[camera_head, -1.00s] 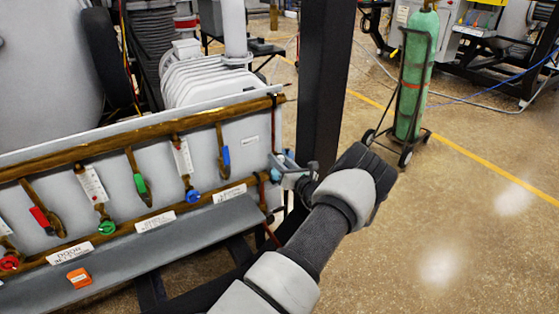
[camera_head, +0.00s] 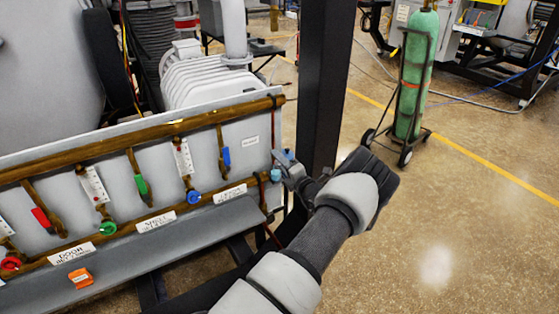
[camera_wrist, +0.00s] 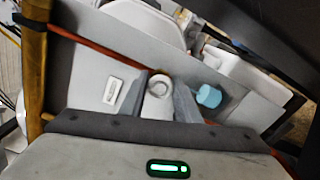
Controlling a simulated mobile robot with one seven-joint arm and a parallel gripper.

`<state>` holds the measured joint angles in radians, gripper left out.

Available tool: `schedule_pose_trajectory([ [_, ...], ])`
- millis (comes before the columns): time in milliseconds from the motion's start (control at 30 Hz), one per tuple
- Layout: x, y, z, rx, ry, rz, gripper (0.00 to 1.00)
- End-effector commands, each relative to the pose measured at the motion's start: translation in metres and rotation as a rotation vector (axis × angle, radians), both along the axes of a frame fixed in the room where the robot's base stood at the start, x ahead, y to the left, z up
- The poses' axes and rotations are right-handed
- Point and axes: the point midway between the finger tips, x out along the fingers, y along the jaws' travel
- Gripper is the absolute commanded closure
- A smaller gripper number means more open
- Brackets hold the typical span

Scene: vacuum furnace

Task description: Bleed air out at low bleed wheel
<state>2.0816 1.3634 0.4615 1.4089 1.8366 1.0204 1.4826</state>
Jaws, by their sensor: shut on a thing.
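My gripper (camera_head: 287,168) is at the right end of the grey valve panel (camera_head: 252,141). In the wrist view its two grey fingers (camera_wrist: 158,103) lie on either side of a pale grey round part (camera_wrist: 159,86), shut on it. I cannot tell for sure whether this part is the low bleed wheel. A light blue cylindrical piece (camera_wrist: 209,96) sits just right of the fingers, apart from them. In the head view the fingers are small and the held part is mostly hidden.
Brown pipes carry red, green and blue handles and knobs (camera_head: 193,197) along the panel. An orange box (camera_head: 80,278) sits on the panel's ledge. A black post (camera_head: 325,85) stands close behind my gripper. A green gas cylinder (camera_head: 412,80) on a cart stands beyond; floor between is clear.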

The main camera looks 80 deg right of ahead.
Motion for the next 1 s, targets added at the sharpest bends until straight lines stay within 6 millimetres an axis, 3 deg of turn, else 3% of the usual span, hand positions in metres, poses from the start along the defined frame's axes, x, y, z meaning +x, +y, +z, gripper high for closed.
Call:
schedule_pose_trajectory([
  [500, 0.0, 0.0011, -0.0018, 0.262, -0.28, 0.001, 0.93],
  [1000, -0.0001, 0.0011, -0.0021, 0.33, -0.354, 0.0, 0.93],
])
